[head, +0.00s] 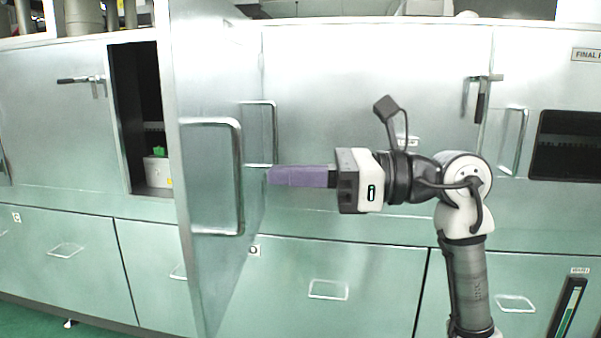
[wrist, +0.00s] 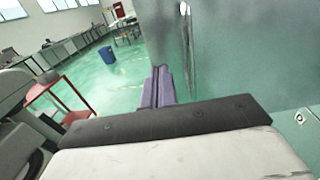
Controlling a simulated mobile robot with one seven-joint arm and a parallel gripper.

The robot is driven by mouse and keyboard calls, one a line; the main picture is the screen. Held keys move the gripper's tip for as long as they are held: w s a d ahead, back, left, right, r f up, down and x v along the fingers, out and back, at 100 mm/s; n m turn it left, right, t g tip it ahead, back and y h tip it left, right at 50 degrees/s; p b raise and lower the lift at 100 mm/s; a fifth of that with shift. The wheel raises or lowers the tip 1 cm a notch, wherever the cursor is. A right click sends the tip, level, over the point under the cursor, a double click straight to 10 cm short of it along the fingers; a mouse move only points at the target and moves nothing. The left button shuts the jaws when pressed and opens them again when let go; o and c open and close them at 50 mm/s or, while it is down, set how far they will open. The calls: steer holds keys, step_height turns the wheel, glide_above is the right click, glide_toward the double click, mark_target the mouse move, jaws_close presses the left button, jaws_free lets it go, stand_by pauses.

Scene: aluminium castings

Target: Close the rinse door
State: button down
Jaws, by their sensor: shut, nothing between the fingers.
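The rinse door (head: 205,80) is a tall metal panel standing open in the head view, swung out from the machine front. A bar handle (head: 238,180) is on the face turned to me. An open doorway (head: 122,110) shows to its left. My gripper (head: 270,175) is on the right of the door, its purple fingers shut, empty and pointing left at the door's face. I cannot tell whether the tips touch it. In the wrist view, the fingers (wrist: 160,85) point towards the metal panel (wrist: 168,35) with a handle (wrist: 186,50) beside them.
A white box with a green top (head: 158,168) sits inside the doorway. Handled drawers (head: 328,290) line the machine below. A dark window (head: 567,145) is at the right. The wrist view shows a red-framed trolley (wrist: 65,100), a blue bin (wrist: 108,56) and open green floor.

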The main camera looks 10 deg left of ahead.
mark_target(194, 174)
steer(key=a, duration=0.9)
steer(key=shift+s+a, duration=0.25)
steer(key=shift+s, duration=0.15)
steer(key=shift+a, duration=0.15)
